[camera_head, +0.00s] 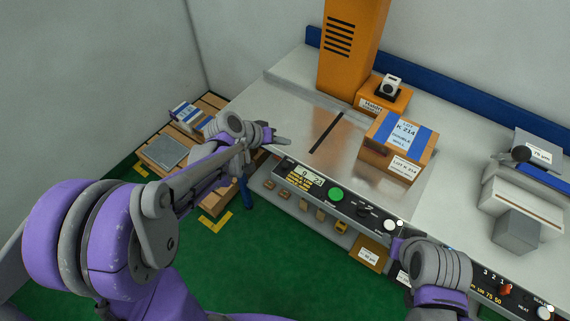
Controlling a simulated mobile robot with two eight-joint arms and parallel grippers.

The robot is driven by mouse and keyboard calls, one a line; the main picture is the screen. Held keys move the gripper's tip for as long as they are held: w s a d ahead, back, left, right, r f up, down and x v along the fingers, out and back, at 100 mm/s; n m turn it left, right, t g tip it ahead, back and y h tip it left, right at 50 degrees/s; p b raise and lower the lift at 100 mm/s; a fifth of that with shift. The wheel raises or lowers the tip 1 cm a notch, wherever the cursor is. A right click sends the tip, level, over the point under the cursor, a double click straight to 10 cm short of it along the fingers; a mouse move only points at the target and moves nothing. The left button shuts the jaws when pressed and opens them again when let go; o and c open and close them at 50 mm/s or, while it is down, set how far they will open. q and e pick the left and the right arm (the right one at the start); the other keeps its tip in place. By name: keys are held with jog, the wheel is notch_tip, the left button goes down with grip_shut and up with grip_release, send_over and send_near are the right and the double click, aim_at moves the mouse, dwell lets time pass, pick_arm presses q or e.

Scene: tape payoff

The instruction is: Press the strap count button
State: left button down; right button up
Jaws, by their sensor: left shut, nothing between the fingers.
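I cannot read which control is the strap count button. My left gripper (283,141) is shut and empty. It appears over the table's front left edge, up and to the left of the display, apart from the green button. My right arm's wrist (440,268) is at the lower right, near the panel's right part; its fingers cannot be made out.
A cardboard box with blue straps (398,146) stands on the table (300,105), right of a dark slot. An orange column (352,45) rises behind. A grey device (515,215) is at right. A wooden pallet (215,100) stands on the green floor at left.

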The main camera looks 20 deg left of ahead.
pick_arm(q)
jog(key=b, duration=0.4)
send_over(283, 167)
notch_tip(283, 167, down, 8)
jog(key=shift+s+f, duration=0.1)
jog(key=shift+s, duration=0.05)
jog(key=shift+f, duration=0.3)
pick_arm(e)
jog(key=s+f, duration=0.3)
jog(key=f, duration=0.3)
jog(key=shift+s+f+g, duration=0.15)
jog(key=shift+f+g, duration=0.2)
jog(key=shift+g, duration=0.05)
dwell(0.6)
pick_arm(q)
jog(key=shift+f+b, duration=0.4)
jog(key=shift+b, duration=0.15)
pick_arm(e)
jog(key=shift+s+f, duration=0.1)
jog(key=shift+f, duration=0.35)
